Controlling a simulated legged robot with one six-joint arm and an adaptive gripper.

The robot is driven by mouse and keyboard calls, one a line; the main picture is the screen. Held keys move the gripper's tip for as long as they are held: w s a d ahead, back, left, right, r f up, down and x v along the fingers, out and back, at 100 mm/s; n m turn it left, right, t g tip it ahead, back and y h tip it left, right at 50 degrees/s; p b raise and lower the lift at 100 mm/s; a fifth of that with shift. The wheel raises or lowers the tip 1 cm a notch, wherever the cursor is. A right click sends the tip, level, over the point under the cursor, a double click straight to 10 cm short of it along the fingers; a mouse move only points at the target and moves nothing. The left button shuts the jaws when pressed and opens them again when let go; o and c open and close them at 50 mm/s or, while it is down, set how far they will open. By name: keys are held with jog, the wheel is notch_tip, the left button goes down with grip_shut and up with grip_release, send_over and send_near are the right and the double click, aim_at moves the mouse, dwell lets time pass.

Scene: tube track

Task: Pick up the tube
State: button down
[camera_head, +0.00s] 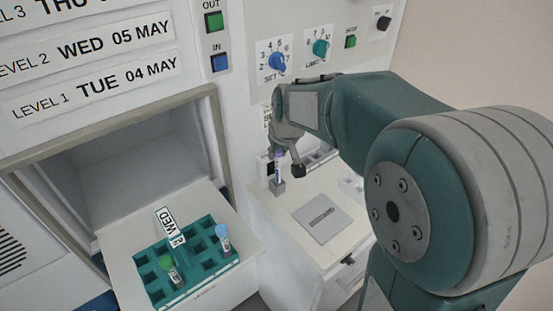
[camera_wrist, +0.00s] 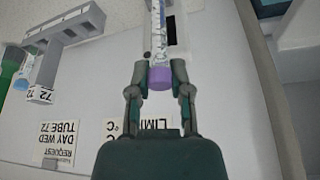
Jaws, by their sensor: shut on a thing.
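The tube is clear with a purple cap and a printed label, seen in the wrist view (camera_wrist: 158,32). My gripper (camera_wrist: 159,72) is shut on it at the purple cap, with one finger on each side. In the head view the tube (camera_head: 279,171) hangs upright below my gripper (camera_head: 285,155), just above or in a small grey block (camera_head: 278,187). I cannot tell whether its lower end still sits in that block. My gripper partly hides the cap there.
A white counter (camera_head: 285,215) bears a grey plate (camera_head: 322,218). The wall panel has knobs (camera_head: 277,61) close above my gripper.

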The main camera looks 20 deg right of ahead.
jog(key=s+r, duration=0.9)
jog(key=s, duration=0.4)
jog(key=shift+s, duration=0.15)
